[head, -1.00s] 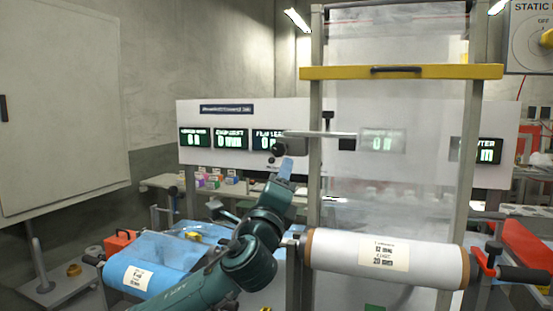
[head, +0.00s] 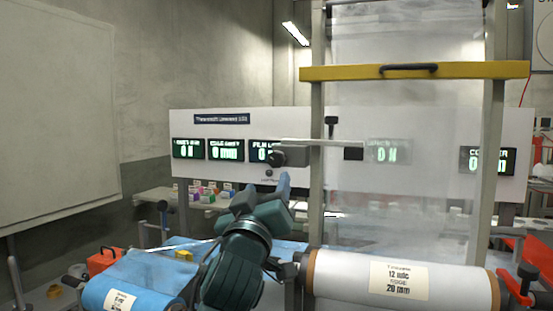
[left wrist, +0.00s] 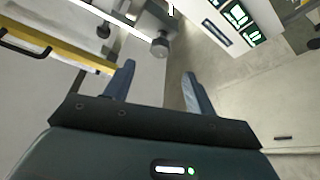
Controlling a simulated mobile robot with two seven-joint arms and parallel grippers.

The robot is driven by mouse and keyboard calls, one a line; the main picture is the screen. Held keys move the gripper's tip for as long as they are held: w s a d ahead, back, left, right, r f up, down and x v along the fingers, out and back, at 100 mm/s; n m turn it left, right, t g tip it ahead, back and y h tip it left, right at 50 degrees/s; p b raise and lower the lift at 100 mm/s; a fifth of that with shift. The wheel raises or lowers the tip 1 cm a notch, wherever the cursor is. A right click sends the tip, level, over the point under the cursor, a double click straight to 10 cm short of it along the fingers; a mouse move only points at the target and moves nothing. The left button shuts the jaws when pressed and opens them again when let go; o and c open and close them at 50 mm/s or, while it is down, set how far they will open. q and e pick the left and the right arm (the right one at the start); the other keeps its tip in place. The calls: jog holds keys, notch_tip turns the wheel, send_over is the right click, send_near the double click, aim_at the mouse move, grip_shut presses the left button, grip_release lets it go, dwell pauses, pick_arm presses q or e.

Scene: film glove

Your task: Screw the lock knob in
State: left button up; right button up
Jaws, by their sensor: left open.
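The lock knob (head: 277,158) is a dark round knob at the left end of a pale horizontal bar (head: 320,141) fixed by the film frame. It also shows in the left wrist view (left wrist: 159,46), just beyond the fingertips. My left gripper (head: 284,181) points up at it from just below in the head view. In the left wrist view the two blue fingers (left wrist: 158,70) stand apart with nothing between them. The knob's thread is hidden, so I cannot tell how deep it sits. My right gripper is in neither view.
A yellow crossbar (head: 415,71) spans the film frame above. A white film roll (head: 340,278) and a blue roll (head: 150,275) lie low in front. A panel of green displays (head: 227,149) stands behind.

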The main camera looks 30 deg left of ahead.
aim_at(276, 162)
pick_arm(q)
jog(key=p+x, duration=0.2)
jog(key=x, duration=0.9)
jog(key=shift+w+a+p, duration=0.1)
jog(key=shift+p, duration=0.25)
jog(key=shift+c, duration=0.2)
jog(key=c, duration=0.9)
